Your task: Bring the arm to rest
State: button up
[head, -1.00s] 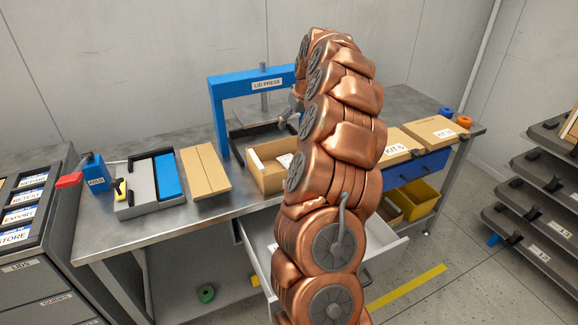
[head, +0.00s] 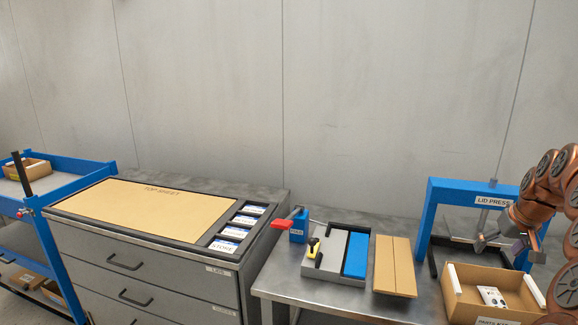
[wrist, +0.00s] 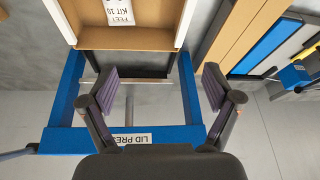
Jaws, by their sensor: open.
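My copper-coloured arm comes in at the right edge of the head view. My gripper (head: 505,246) is in front of the blue lid press (head: 432,215), above the bench and behind an open cardboard box (head: 455,295). In the wrist view my gripper (wrist: 160,88) has its two fingers wide apart with nothing between them. The lid press frame (wrist: 65,95) and the cardboard box (wrist: 135,38) lie beyond the fingers. Part of my arm is cut off by the picture edge.
A folded cardboard piece (head: 394,265) and a grey and blue fixture (head: 337,255) lie on the bench. A grey drawer cabinet (head: 150,262) with a brown top sheet (head: 145,205) stands left. A blue cart (head: 75,180) is at the far left. The wall behind is bare.

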jog(key=s+a+r+n+g+y, duration=0.1)
jog(key=s+a, duration=0.2)
jog(key=a, duration=0.6)
jog(key=s+a+n+g, duration=0.1)
jog(key=s+a, duration=0.2)
jog(key=a, duration=0.5)
jog(key=s+a+r+n+y, duration=0.1)
jog(key=s+a, duration=0.3)
jog(key=a, duration=0.5)
jog(key=s+a+f+g, duration=0.1)
jog(key=s+a+f, duration=0.1)
jog(key=s, duration=0.6)
jog(key=s+a+f+g+h+p, duration=0.1)
jog(key=s+a, duration=0.3)
jog(key=s, duration=0.5)
jog(key=s+a+f+g, duration=0.2)
jog(key=s+a+f, duration=0.1)
jog(key=s, duration=0.6)
jog(key=shift+s+a+f+m+h+p, duration=0.3)
jog(key=shift+a+f+m+p, duration=0.1)
jog(key=shift+f, duration=0.1)
jog(key=shift+c, duration=0.2)
